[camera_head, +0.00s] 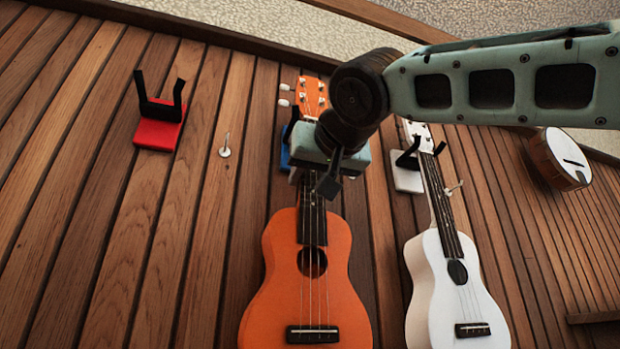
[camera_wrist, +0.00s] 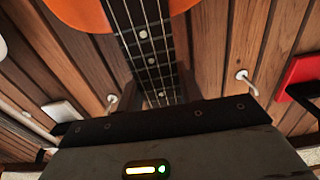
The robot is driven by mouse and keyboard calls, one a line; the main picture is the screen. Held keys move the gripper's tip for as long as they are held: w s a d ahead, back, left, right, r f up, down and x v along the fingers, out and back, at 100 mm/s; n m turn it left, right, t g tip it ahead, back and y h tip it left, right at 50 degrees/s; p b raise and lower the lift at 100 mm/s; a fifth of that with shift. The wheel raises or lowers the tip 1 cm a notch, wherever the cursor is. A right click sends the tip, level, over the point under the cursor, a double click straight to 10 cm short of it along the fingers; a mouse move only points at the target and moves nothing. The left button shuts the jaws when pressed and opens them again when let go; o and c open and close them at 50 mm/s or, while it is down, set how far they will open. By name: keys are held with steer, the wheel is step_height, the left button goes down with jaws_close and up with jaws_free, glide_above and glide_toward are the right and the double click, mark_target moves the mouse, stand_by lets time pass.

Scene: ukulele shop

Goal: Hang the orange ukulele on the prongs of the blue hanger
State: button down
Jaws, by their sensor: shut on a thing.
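The orange ukulele (camera_head: 265,315) is upright in front of the plank wall, body low and head up. Its orange head with white tuning pegs (camera_head: 313,92) shows above my wrist. My gripper (camera_head: 318,180) is shut on its dark neck. In the wrist view, the neck (camera_wrist: 150,50) runs down between the fingers of my gripper (camera_wrist: 158,95). The blue hanger (camera_head: 285,155) is mostly hidden behind the ukulele and my wrist; a blue edge and part of a black prong show left of the neck. Whether the head rests on the prongs I cannot tell.
A white ukulele (camera_head: 425,285) hangs close on the right at a white hanger (camera_head: 407,180). An empty red hanger (camera_head: 157,133) with black prongs is at the left. Metal pegs (camera_head: 225,148) (camera_head: 454,188) stick out of the wall. A round brown instrument (camera_head: 548,160) is far right.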

steer(key=c, duration=0.8)
jaws_free()
steer(key=shift+c, duration=0.2)
steer(key=shift+s, duration=0.1)
steer(key=shift+b+v, duration=0.45)
steer(key=shift+v, duration=0.45)
steer(key=shift+s, duration=0.1)
steer(key=shift+b+v, duration=0.45)
steer(key=shift+v, duration=0.7)
